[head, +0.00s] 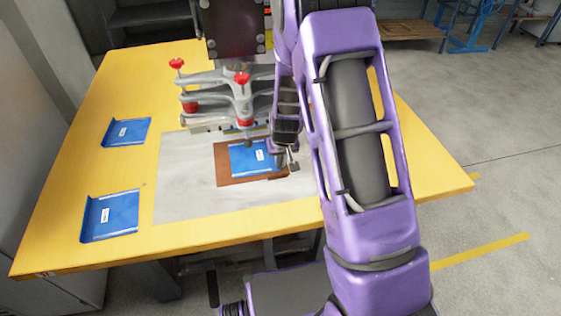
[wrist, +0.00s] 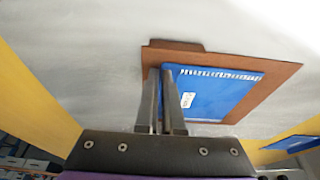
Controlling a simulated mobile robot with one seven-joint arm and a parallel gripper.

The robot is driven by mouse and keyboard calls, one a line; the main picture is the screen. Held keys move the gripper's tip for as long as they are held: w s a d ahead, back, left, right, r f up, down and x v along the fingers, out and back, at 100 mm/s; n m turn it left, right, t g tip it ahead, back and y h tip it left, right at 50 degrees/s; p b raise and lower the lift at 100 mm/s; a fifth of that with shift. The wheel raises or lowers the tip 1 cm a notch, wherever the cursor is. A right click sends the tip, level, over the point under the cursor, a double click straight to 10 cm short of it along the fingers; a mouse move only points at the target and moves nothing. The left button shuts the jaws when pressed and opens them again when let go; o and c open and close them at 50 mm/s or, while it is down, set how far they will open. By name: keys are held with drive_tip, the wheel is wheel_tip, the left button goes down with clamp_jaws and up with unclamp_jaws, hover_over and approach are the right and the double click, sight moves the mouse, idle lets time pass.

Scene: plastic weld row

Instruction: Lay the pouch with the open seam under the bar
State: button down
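A blue pouch (head: 249,157) with a white label lies over a brown mat (head: 223,167) in front of the press. It also shows in the wrist view (wrist: 215,95), with a pale dashed strip along its upper edge. My gripper (head: 288,150) is at the pouch's right side in the head view. In the wrist view its fingers (wrist: 161,75) are close together, with the pouch's edge between them. The press (head: 235,90), with red knobs, stands just behind the pouch; its bar is partly hidden. Whether the pouch's far edge is under the bar I cannot tell.
Two more blue pouches lie on the yellow table at the left, one far (head: 126,132) and one near (head: 112,215). A pale grey plate (head: 185,195) lies under the mat, with bare room in front. The yellow table (head: 60,240) has a free front edge.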

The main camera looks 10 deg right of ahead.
drive_tip(key=c, duration=1)
unclamp_jaws()
drive_tip(key=shift+o, duration=0.2)
drive_tip(key=shift+r, duration=0.15)
drive_tip(key=shift+r+p, duration=1)
drive_tip(key=shift+r, duration=0.45)
drive_tip(key=shift+s+r+b, duration=0.1)
drive_tip(key=shift+s+r, duration=0.1)
drive_tip(key=shift+s, duration=1.15)
drive_tip(key=shift+s+r+b, duration=0.1)
drive_tip(key=shift+s+r, duration=0.1)
drive_tip(key=shift+s, duration=1.1)
drive_tip(key=shift+s+r+b, duration=0.1)
drive_tip(key=shift+s+r, duration=0.1)
drive_tip(key=shift+s, duration=1.15)
